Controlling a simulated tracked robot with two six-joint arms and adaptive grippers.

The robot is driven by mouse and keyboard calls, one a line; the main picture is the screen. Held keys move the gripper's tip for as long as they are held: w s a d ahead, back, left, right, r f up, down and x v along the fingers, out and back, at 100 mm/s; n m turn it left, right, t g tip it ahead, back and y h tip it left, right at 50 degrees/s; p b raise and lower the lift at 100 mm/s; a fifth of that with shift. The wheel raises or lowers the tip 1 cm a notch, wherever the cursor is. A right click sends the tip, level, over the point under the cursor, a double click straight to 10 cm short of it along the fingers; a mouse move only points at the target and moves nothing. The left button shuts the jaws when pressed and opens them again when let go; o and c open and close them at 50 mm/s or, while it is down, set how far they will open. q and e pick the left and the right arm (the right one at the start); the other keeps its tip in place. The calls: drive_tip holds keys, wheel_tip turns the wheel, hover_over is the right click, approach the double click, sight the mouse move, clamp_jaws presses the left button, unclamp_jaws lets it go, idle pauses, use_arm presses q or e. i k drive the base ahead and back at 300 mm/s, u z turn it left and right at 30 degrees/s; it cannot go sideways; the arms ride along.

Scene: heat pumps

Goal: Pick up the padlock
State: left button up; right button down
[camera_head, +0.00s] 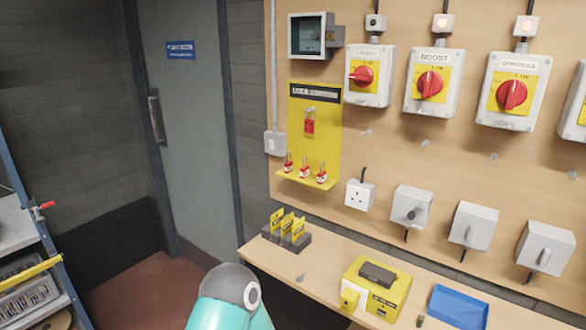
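A yellow lockout board (333,140) hangs on the wooden wall panel. A red padlock (309,127) hangs in its middle; whether more than one hangs there is hard to tell. Three small red-and-white padlocks stand in a row on the board's lower ledge (308,181): a left one (288,168), a middle one (304,172) and a right one (321,178). Their shackles point up. Neither of my grippers is in view. Only a teal and grey part of my own arm shows at the bottom centre, below and left of the board and apart from the padlocks.
Red rotary switch boxes (434,109) and grey boxes (474,227) project from the panel. The wooden bench (330,281) holds yellow tags in a dark holder (296,241), a yellow box (390,300) and a blue tray (458,307). Shelving (35,235) stands left.

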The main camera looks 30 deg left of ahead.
sight(288, 167)
drive_tip(key=u, duration=0.15)
drive_tip(key=i, duration=0.2)
drive_tip(key=z, duration=2.75)
drive_tip(key=k, duration=2.6)
drive_tip(key=z, duration=1.35)
drive_tip(key=i, duration=0.1)
drive_tip(key=u, duration=3.3)
drive_tip(key=i, duration=0.55)
drive_tip(key=u, duration=0.05)
